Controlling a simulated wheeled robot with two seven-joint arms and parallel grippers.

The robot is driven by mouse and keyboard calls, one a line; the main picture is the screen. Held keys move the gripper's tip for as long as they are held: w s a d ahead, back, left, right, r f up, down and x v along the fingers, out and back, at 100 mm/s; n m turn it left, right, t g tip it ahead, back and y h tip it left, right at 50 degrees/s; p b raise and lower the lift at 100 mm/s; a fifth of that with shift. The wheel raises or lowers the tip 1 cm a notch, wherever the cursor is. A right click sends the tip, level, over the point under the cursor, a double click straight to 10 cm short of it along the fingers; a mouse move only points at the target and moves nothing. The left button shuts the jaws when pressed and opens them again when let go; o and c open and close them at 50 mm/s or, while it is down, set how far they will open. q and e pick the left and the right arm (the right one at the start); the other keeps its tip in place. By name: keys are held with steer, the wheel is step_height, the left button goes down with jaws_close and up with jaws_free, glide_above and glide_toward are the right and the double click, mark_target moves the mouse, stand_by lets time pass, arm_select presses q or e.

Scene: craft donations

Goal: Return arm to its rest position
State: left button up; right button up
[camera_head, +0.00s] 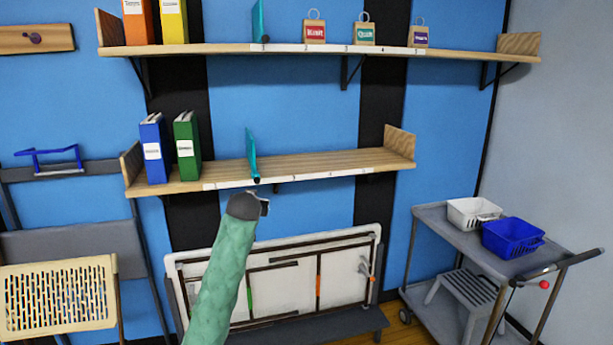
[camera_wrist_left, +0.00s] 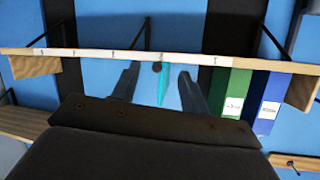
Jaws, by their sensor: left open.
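My left arm (camera_head: 222,285) reaches up from the bottom of the head view. Its gripper (camera_head: 264,205) is below and in front of the lower shelf's (camera_head: 320,166) front edge. In the left wrist view the two fingers stand apart, and the left gripper (camera_wrist_left: 158,72) is open and empty. A teal divider (camera_head: 252,155) stands upright on the lower shelf; it also shows in the left wrist view (camera_wrist_left: 162,88), framed between the fingers. The gripper looks clear of it, but the exact gap is hard to tell. My right gripper is not in view.
Blue (camera_head: 153,148) and green binders (camera_head: 187,147) stand left of the divider. The upper shelf (camera_head: 230,48) holds binders, another teal divider and small bags. A folded white table (camera_head: 280,280) stands below. A cart (camera_head: 455,235) with white and blue baskets is at right.

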arm_select(q)
steer(key=s+d+f+m+g+h, duration=0.15)
steer(key=s+f+g, duration=0.45)
steer(key=s+f, duration=2.45)
steer(key=s+f+g, duration=0.3)
steer(key=s+f, duration=0.9)
steer(key=s, duration=0.5)
steer(key=s+f+g, duration=0.3)
steer(key=s+f, duration=1)
steer(key=s, duration=0.5)
steer(key=shift+s+a+f+h, duration=0.15)
steer(key=shift+a+h, duration=0.1)
steer(key=shift+h, duration=0.1)
steer(key=shift+n+g, duration=0.25)
steer(key=shift+g, duration=0.05)
